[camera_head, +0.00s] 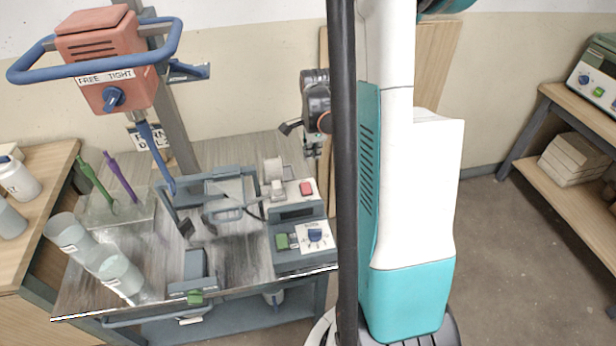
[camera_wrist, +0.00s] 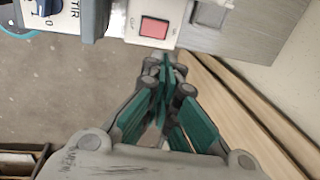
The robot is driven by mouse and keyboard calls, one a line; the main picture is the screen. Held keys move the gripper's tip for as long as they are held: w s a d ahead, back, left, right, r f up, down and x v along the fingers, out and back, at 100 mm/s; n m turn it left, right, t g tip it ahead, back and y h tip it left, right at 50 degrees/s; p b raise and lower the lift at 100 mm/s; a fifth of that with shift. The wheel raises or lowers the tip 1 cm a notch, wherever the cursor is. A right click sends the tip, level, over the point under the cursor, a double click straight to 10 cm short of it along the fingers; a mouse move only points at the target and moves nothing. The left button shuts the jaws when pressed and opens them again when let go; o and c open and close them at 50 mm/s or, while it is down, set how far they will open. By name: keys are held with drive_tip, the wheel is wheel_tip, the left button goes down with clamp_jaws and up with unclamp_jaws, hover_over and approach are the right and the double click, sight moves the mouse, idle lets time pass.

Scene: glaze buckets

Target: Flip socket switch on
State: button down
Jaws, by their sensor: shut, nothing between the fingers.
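The red socket switch (camera_head: 306,188) sits on a white socket plate (camera_head: 296,198) at the back right of the metal-topped bench. In the wrist view the red switch (camera_wrist: 154,28) is at the top centre, on its white plate (camera_wrist: 130,14). Whether it is on or off I cannot tell. My gripper (camera_head: 312,150) hangs above and just behind the plate in the head view. In the wrist view my gripper (camera_wrist: 163,65) has its green-padded fingers together and empty, with the tips close to the switch's edge. Contact is not clear.
A grey control box (camera_head: 300,242) with a blue knob and green button stands in front of the plate. A plug (camera_head: 275,188) is beside the switch. A mixer with an orange head (camera_head: 100,52) and clear cups (camera_head: 120,275) are to the left.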

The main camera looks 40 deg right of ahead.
sight(309, 183)
drive_tip(key=f+b, duration=0.2)
drive_tip(key=f, duration=0.2)
drive_tip(key=w+f+b, duration=0.1)
drive_tip(key=f, duration=0.4)
drive_tip(key=w+d+f+b, duration=0.1)
drive_tip(key=f+b, duration=0.1)
drive_tip(key=f, duration=0.2)
drive_tip(key=shift+d+f+b, duration=0.1)
drive_tip(key=shift+f+b, duration=0.2)
drive_tip(key=shift+f, duration=0.1)
